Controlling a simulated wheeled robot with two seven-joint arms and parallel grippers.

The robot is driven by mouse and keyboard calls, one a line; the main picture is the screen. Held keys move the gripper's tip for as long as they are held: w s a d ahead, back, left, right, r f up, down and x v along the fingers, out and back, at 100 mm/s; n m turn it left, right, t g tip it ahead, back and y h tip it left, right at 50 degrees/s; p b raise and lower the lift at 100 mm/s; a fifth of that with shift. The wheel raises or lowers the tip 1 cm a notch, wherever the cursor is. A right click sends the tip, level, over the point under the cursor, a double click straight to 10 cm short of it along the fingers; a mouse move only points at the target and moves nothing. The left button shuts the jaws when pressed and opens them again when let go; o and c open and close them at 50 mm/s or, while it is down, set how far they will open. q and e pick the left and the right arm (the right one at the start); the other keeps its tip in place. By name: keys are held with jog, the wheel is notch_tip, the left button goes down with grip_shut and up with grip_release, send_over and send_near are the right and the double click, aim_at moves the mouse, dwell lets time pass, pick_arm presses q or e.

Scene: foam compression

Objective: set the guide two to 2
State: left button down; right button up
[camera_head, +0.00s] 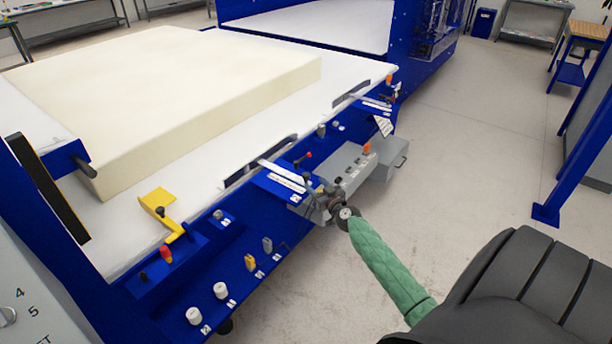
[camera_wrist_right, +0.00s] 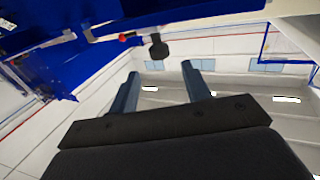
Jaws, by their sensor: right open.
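Two guides with white scale strips sit on the blue machine's front edge: a nearer guide (camera_head: 286,179) and a farther guide (camera_head: 376,105). I cannot read which is guide two or its setting. My right gripper (camera_head: 324,194) is beside the nearer guide, small and partly lost against the grey box. In the right wrist view my right gripper (camera_wrist_right: 158,80) is open, with nothing between its fingers. A black knob (camera_wrist_right: 158,49) and a red-tipped lever (camera_wrist_right: 124,37) show beyond the fingertips, apart from them. My left gripper is not in view.
A large cream foam block (camera_head: 160,95) lies on the white table (camera_head: 345,75). A grey control box (camera_head: 355,165) juts out near my right gripper. A yellow bracket (camera_head: 158,205) and several small knobs line the front edge.

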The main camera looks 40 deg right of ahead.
aim_at(308, 176)
jog(key=w, duration=0.6)
jog(key=shift+w+d+p, duration=0.1)
jog(key=shift+d+p, duration=0.2)
jog(key=shift+d, duration=0.1)
jog(key=shift+w+d, duration=0.1)
jog(key=shift+w, duration=0.65)
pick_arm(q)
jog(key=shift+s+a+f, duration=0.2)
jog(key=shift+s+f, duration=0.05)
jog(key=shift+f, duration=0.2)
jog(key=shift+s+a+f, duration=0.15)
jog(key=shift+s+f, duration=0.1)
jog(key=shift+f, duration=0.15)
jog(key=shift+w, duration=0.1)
pick_arm(e)
jog(key=shift+c, duration=0.2)
